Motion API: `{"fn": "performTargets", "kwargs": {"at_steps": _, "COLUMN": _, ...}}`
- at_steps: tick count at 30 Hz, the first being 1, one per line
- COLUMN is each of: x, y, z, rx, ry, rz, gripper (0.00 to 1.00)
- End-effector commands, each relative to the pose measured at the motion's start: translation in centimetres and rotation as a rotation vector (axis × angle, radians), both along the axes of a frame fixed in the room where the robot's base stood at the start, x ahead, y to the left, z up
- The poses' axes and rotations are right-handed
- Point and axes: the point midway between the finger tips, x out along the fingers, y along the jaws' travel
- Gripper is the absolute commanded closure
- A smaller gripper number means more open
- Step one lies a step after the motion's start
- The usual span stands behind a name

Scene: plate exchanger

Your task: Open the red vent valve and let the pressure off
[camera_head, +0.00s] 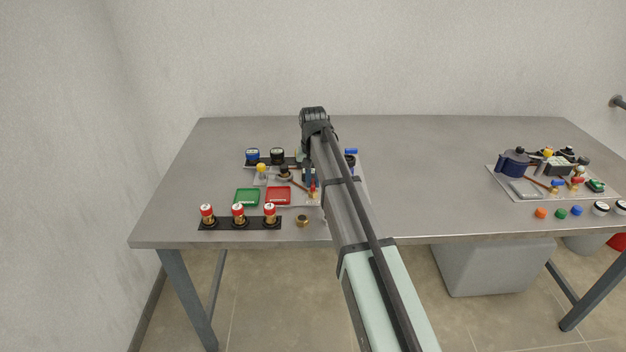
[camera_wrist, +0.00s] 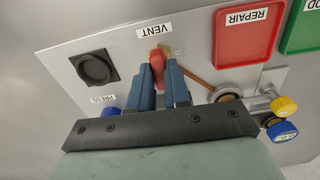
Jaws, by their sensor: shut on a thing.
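The red vent valve (camera_wrist: 157,61) stands on the light panel (camera_wrist: 125,50) beside the VENT label (camera_wrist: 154,30) in the wrist view. Its red handle is between the two blue fingers of my gripper (camera_wrist: 165,70), which is shut on it. Brass shows at the valve's far end; the fingers hide part of the handle. In the head view my gripper (camera_head: 310,178) points down at the panel, and a bit of the red valve (camera_head: 313,188) shows at its fingertips. I cannot tell how far the handle is turned.
A red REPAIR tray (camera_head: 279,196) and a green tray (camera_head: 246,197) lie left of my gripper. Several red-topped brass pieces (camera_head: 238,214) stand on a black strip in front. A brass nut (camera_head: 303,221) lies nearby. Yellow (camera_wrist: 284,105) and blue (camera_wrist: 281,131) knobs are close to the fingers.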

Motion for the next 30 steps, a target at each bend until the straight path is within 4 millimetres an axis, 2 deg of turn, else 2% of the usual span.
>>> {"fn": "performTargets", "kwargs": {"at_steps": 19, "x": 0.03, "y": 0.01, "z": 0.04, "rx": 0.0, "ry": 0.0, "rz": 0.05, "gripper": 1.0}}
{"fn": "performTargets", "kwargs": {"at_steps": 20, "x": 0.03, "y": 0.01, "z": 0.04, "rx": 0.0, "ry": 0.0, "rz": 0.05, "gripper": 0.81}}
{"fn": "performTargets", "kwargs": {"at_steps": 27, "x": 0.01, "y": 0.0, "z": 0.02, "rx": 0.0, "ry": 0.0, "rz": 0.049, "gripper": 0.58}}
{"fn": "performTargets", "kwargs": {"at_steps": 30, "x": 0.01, "y": 0.0, "z": 0.01, "rx": 0.0, "ry": 0.0, "rz": 0.048, "gripper": 0.57}}
